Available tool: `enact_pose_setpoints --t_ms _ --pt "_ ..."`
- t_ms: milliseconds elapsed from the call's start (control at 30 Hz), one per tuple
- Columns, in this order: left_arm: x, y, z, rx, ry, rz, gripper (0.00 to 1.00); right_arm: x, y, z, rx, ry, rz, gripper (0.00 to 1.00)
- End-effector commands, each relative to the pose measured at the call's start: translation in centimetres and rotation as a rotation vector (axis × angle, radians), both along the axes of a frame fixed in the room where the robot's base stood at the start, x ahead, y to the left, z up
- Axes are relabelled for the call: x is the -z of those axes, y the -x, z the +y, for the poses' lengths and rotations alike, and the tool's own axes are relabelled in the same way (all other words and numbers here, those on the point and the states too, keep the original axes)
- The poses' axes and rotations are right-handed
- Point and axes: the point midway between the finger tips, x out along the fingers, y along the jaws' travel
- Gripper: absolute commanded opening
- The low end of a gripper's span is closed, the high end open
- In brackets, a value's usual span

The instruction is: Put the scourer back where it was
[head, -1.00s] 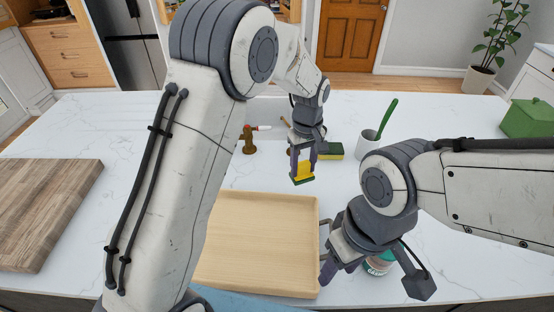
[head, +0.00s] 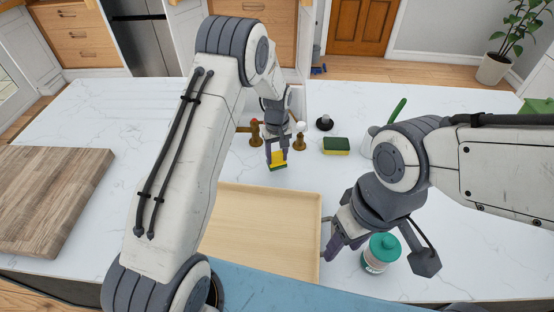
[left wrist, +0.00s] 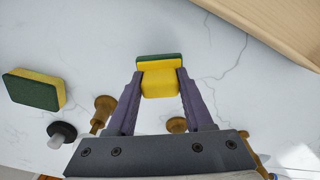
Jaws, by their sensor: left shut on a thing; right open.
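My left gripper (head: 277,155) is shut on a yellow and green scourer (head: 278,159), beyond the far edge of the wooden tray. The held scourer (left wrist: 160,80) also shows between the fingers in the left wrist view, over the white counter. A second yellow and green scourer (head: 336,145) lies on the counter to the right of my left gripper; it also shows at the left of the left wrist view (left wrist: 36,90). My right gripper (head: 335,240) is at the right edge of the tray, beside the green-lidded jar, open; its fingertips are partly hidden.
A wooden tray (head: 260,225) lies at the front middle. A jar (head: 379,255) stands to its right. Brown wooden pieces (head: 299,142) and a black, round-based item (head: 324,123) stand near the held scourer. A cutting board (head: 50,200) lies at left. The counter between board and tray is partly hidden by my arm.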

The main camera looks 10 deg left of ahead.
Motion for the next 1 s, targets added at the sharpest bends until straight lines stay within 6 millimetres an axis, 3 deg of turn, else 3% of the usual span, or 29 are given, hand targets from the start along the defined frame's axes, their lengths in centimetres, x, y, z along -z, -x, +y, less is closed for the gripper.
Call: enact_pose_setpoints --t_ms 233,633,667,733,1000 --pt "3.0 0.1 0.0 0.0 -0.001 0.003 0.0 -1.9 0.0 0.0 -0.003 0.0 0.0 0.5" --pt "3.8 0.1 -0.1 -0.001 0.0 0.001 0.0 -1.4 0.0 0.0 -0.003 0.0 0.0 0.5" --pt "3.8 0.1 -0.1 -0.001 0.001 0.001 0.55 -1.4 0.0 0.0 -0.002 0.0 0.0 0.5" --pt "3.7 0.1 -0.1 -0.001 0.0 0.001 0.82 -1.5 0.0 0.0 -0.002 0.0 0.0 0.5" --pt "3.7 0.1 -0.1 -0.001 0.0 0.001 0.82 -1.5 0.0 0.0 -0.002 0.0 0.0 0.5"
